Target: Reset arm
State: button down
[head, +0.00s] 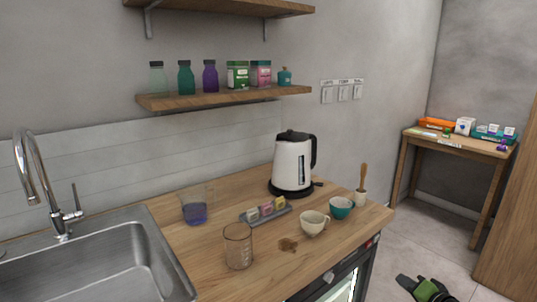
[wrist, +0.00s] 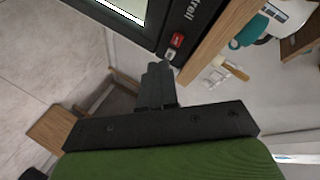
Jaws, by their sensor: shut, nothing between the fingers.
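My gripper (head: 426,289) shows at the bottom right of the head view, low over the floor and to the right of the counter. Its dark parts and green body are cut off by the frame's lower edge. In the wrist view the two dark fingers (wrist: 157,72) are together, with nothing between them. Their tips point toward the appliance panel (wrist: 183,28) with its red switch; whether they touch it I cannot tell.
The wooden counter (head: 185,238) holds a kettle (head: 293,164), a cream cup (head: 313,223), a teal bowl (head: 341,208), a glass beaker (head: 238,246) and a blue-filled jug (head: 195,207). A sink (head: 100,255) is at left. A side table (head: 455,145) stands at right. Floor between is clear.

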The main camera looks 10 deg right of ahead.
jog(key=w+a+r+n+g+y, duration=0.1)
jog(key=a+r+n+g, duration=0.15)
jog(key=a, duration=0.35)
jog(key=a+r+n+g+y, duration=0.1)
jog(key=a+r+n, duration=0.15)
jog(key=a, duration=0.45)
jog(key=s+a+r+n+g, duration=0.4)
jog(key=s+a, duration=0.3)
jog(key=a, duration=0.6)
jog(key=s+a+r+n+h, duration=0.1)
jog(key=s+a+r, duration=0.15)
jog(key=s, duration=0.75)
jog(key=s+a+r+n+h, duration=0.1)
jog(key=s+a, duration=0.2)
jog(key=s, duration=0.6)
notch_tip(320, 180, up, 16)
jog(key=p, duration=1.6)
jog(key=shift+s+r+g, duration=0.15)
jog(key=shift+s+g, duration=0.05)
jog(key=shift+g, duration=0.25)
jog(key=c, duration=1.8)
grip_release()
jog(key=shift+c, duration=0.2)
